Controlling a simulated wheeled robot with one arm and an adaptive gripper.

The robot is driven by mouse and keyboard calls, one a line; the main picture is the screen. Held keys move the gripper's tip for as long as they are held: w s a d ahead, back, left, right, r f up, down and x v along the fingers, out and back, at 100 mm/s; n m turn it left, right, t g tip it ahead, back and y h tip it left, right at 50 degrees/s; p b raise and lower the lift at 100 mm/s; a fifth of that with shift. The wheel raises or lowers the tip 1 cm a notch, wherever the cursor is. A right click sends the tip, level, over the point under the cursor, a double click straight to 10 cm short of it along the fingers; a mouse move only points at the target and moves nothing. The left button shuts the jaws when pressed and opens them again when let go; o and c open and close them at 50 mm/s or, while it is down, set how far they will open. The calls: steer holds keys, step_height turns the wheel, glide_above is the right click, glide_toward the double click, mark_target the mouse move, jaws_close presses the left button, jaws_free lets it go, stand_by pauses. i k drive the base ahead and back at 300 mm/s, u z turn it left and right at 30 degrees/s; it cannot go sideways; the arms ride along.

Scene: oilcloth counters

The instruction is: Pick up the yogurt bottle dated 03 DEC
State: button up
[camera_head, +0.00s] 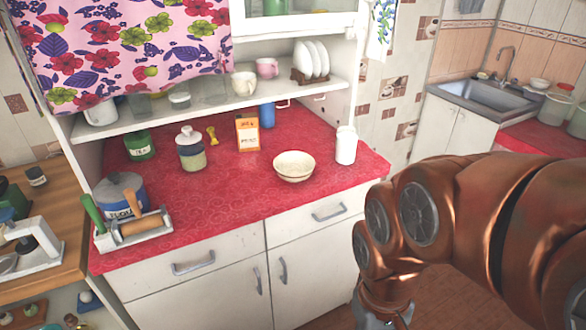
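A white bottle (346,146) stands upright at the right end of the red counter, right of a cream bowl. It is the only thing in view that looks like a yogurt bottle, but I cannot read any date on it. My gripper (386,318) is at the bottom edge of the picture, below the copper arm and in front of the cabinet, low and well apart from the bottle. Its fingertips are cut off, so I cannot see whether it is open or holds anything.
On the red counter (240,190) stand the cream bowl (294,167), an orange-and-white carton (248,134), a blue cylinder (267,115), a glass jar (191,150), a green jar (140,146) and a blue pot (120,192). A shelf (215,98) hangs above. The counter's front middle is clear.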

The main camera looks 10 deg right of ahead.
mark_target(348, 129)
steer(key=u, duration=2.1)
steer(key=i, duration=1.1)
steer(key=z, duration=2.6)
steer(key=i, duration=0.5)
steer(key=z, duration=0.05)
